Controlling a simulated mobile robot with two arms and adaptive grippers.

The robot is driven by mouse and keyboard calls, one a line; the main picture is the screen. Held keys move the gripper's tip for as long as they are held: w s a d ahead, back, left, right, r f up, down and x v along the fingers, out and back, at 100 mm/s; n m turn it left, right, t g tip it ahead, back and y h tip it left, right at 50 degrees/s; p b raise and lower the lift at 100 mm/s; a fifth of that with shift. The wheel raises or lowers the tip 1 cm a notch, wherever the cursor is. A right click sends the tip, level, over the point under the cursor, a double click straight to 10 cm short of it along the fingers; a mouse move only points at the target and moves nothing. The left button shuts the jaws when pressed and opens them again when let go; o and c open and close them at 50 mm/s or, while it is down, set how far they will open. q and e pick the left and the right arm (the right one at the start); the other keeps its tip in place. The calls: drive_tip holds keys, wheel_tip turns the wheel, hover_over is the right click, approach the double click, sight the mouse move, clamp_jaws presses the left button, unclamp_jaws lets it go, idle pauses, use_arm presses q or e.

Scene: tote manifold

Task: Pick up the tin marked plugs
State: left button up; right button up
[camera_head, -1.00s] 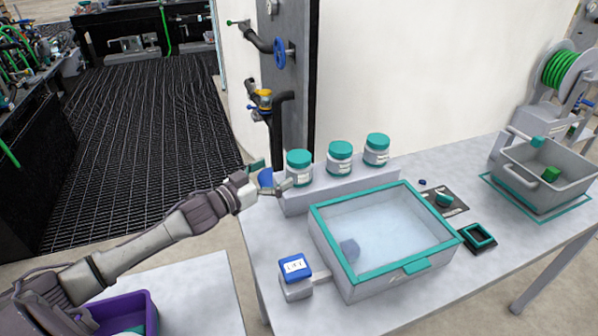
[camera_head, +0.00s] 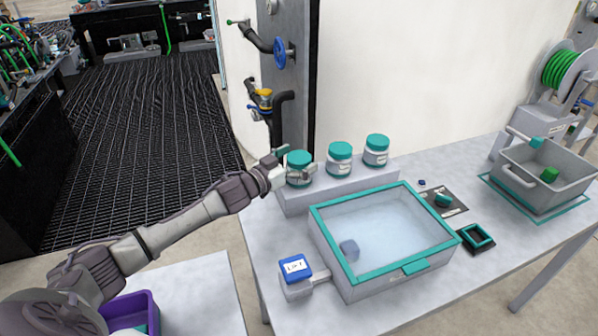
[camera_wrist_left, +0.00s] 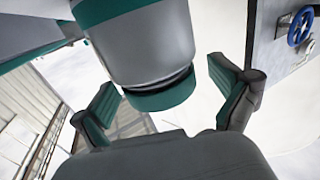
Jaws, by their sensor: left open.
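Three grey tins with teal lids stand in a row on a raised grey ledge: a left tin (camera_head: 299,160), a middle tin (camera_head: 339,158) and a right tin (camera_head: 376,150). Their labels are too small to read, so I cannot tell which is marked plugs. My left gripper (camera_head: 298,164) is open at the left tin, one finger by its lid and the other in front of it. In the left wrist view a tin (camera_wrist_left: 150,45) with a teal lid (camera_wrist_left: 160,95) reaches between the open fingers; contact cannot be told. My right gripper is not in view.
A clear-topped box (camera_head: 385,228) with a teal rim stands in front of the ledge (camera_head: 330,190). A blue-topped block (camera_head: 295,267) sits at its left. A grey bin (camera_head: 570,177) is at the right. A pipe (camera_head: 277,125) stands behind the left tin.

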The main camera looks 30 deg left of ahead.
use_arm(q)
drive_tip(key=c, duration=1.2)
drive_tip(key=shift+c, duration=0.5)
drive_tip(key=shift+r, duration=0.2)
